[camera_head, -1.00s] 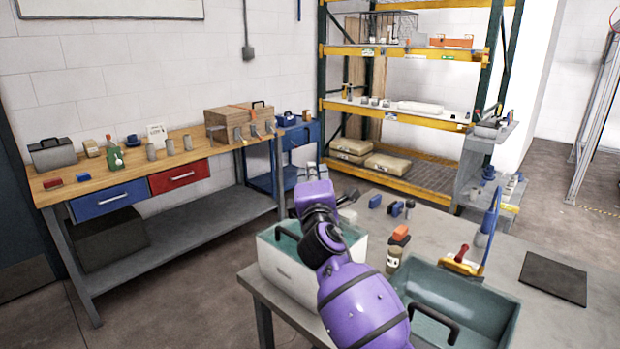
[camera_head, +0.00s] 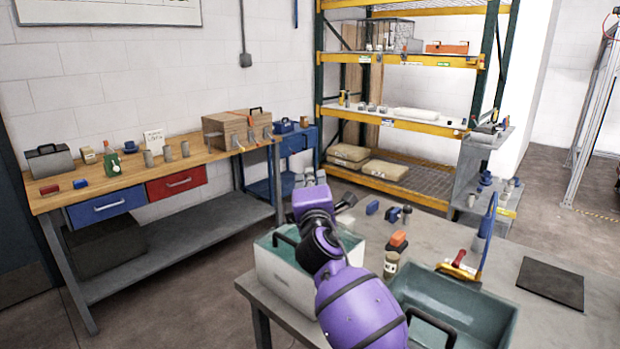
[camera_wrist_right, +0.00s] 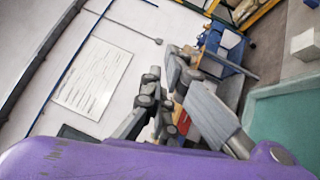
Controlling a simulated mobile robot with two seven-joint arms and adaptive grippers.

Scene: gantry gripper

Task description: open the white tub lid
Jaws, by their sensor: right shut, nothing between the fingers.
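The white tub (camera_head: 283,283) stands at the left end of the grey table, with a teal inside and a black handle (camera_head: 285,236) at its top left. My purple right arm crosses in front of it and hides its right part and much of its top. I cannot tell how its lid lies. My right gripper (camera_head: 309,178) is above and behind the tub, apart from it, shut and empty. In the right wrist view its grey fingers (camera_wrist_right: 182,75) point away over the background, and a teal surface (camera_wrist_right: 285,115) shows at the right. My left gripper is out of view.
A teal bin (camera_head: 458,306) with a black handle stands right of my arm. A small jar (camera_head: 390,264), an orange-topped block (camera_head: 397,240) and a bow-shaped blue tool (camera_head: 487,235) are behind it. A dark mat (camera_head: 551,283) lies at right. The workbench (camera_head: 150,180) is at left.

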